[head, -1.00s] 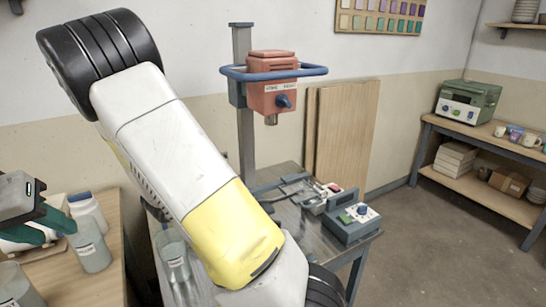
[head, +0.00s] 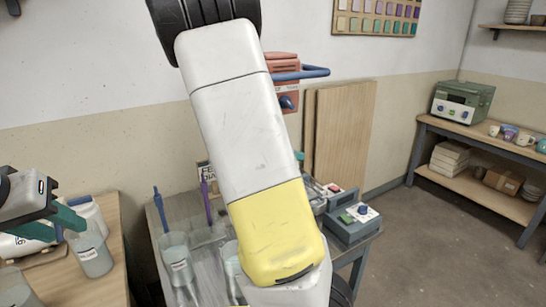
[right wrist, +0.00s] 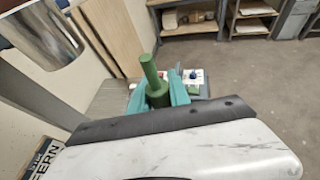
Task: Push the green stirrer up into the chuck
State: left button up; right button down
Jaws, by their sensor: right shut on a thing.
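The green stirrer (right wrist: 151,72) shows in the right wrist view, its shaft standing up between the teal fingers of my right gripper (right wrist: 160,94), which is shut on it. A shiny metal cylinder (right wrist: 42,25), seemingly the chuck, is at the upper left of that view, apart from the stirrer tip.
A blue stirrer (head: 158,208) and a purple stirrer (head: 207,203) stand upright on the metal table by glaze buckets (head: 177,259). A grey control box (head: 350,220) sits at the table's right. Boards (head: 345,125) lean on the wall. A bucket (head: 93,255) stands near my left gripper.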

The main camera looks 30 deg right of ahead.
jog(key=w, duration=0.7)
jog(key=shift+w+a, duration=0.3)
jog(key=shift+w, duration=0.1)
jog(key=shift+r, duration=1.75)
dwell(4.5)
jog(key=c, duration=1.1)
grip_release()
jog(key=shift+c, duration=0.2)
jog(key=shift+a, duration=0.1)
